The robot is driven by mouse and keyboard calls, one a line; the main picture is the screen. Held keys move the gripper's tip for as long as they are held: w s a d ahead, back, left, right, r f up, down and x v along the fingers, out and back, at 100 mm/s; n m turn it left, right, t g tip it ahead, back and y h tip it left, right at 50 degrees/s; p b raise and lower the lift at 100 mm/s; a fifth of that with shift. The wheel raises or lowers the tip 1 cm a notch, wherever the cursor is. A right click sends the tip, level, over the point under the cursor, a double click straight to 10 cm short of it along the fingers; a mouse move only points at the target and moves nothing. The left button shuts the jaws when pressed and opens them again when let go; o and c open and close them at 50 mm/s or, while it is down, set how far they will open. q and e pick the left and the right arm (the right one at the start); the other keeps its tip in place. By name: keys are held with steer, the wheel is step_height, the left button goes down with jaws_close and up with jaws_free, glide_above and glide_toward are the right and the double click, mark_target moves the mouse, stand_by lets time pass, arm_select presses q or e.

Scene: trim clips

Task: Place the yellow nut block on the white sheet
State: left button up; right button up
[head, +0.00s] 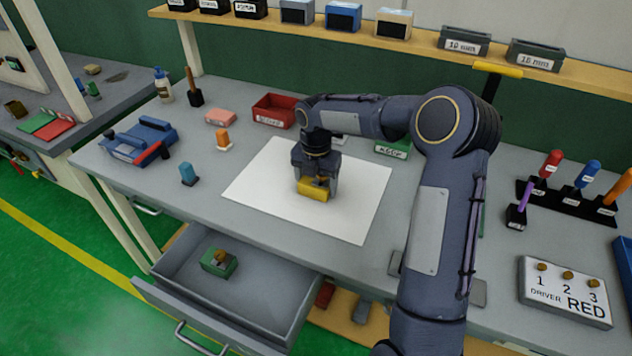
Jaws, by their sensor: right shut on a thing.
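The yellow nut block (313,193) is in the jaws of my right gripper (316,181), over the middle of the white sheet (262,177). The block looks at or just above the sheet; I cannot tell whether it touches. My right gripper points down and is shut on the block, hiding its upper part. The white sheet lies flat on the grey workbench, partly covered by my right arm. My left gripper is not in view.
An open drawer (262,297) below holds a green block (219,263). Screwdrivers stand in a rack (570,203) at right.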

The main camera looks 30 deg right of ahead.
mark_target(316, 178)
steer(key=o, duration=1.1)
steer(key=shift+f, duration=0.1)
steer(key=shift+c, duration=0.2)
step_height(316, 178, up, 12)
steer(key=s+a+r+m+t, duration=0.2)
steer(key=s+r+m, duration=0.2)
steer(key=s+m, duration=0.4)
steer(key=s+a+f+m+t+y, duration=0.1)
steer(key=s+a+f+m+y, duration=0.1)
steer(key=s+m, duration=0.7)
steer(key=s+a+f+m+t+y, duration=0.1)
steer(key=s+a+f+m, duration=0.3)
steer(key=s+m, duration=0.6)
steer(key=shift+s+a+t+y, duration=0.4)
steer(key=shift+s+a+t, duration=0.35)
steer(key=shift+s, duration=0.5)
